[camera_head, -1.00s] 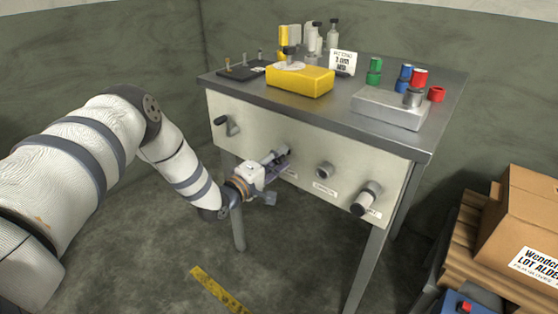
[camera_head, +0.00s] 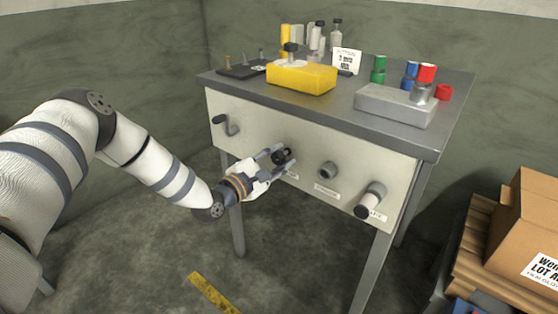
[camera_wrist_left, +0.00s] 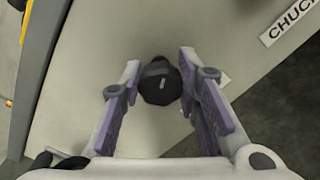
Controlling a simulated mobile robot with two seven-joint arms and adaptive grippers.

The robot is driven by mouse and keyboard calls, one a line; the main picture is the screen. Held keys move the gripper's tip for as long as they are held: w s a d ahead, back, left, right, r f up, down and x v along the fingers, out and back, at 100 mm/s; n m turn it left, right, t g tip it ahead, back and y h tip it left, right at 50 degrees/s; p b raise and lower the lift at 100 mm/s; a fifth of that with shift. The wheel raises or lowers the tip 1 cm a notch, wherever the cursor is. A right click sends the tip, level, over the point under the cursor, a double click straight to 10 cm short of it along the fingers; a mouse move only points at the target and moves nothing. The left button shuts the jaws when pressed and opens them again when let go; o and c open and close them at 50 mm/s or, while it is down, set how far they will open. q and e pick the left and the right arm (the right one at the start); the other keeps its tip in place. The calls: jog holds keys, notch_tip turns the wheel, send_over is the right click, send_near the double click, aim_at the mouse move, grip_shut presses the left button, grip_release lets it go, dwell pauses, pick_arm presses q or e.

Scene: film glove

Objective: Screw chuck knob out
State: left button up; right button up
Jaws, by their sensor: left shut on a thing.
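A black round knob (camera_head: 281,156) sticks out of the pale front panel (camera_head: 255,122) of the metal table. My left gripper (camera_head: 277,156) is shut on this knob, one finger on each side. In the left wrist view the black knob (camera_wrist_left: 160,82) sits between the purple finger pads, with a pale mark on its face. A label with the letters CHUC (camera_wrist_left: 290,22) shows at the upper right there, cut off by the edge. A grey knob (camera_head: 328,170) stands to the right on the panel, above a label. My right gripper is not in view.
A yellow block (camera_head: 301,78) and a grey block (camera_head: 392,108) stand on the table top. A cardboard box (camera_head: 525,225) is at the right.

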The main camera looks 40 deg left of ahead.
pick_arm(q)
jog(key=shift+w+r+n, duration=0.15)
jog(key=shift+r+n, duration=0.15)
jog(key=shift+n, duration=0.2)
jog(key=o, duration=1.2)
jog(key=shift+f, duration=0.2)
jog(key=s, duration=0.8)
jog(key=s+a, duration=0.1)
jog(key=s, duration=0.3)
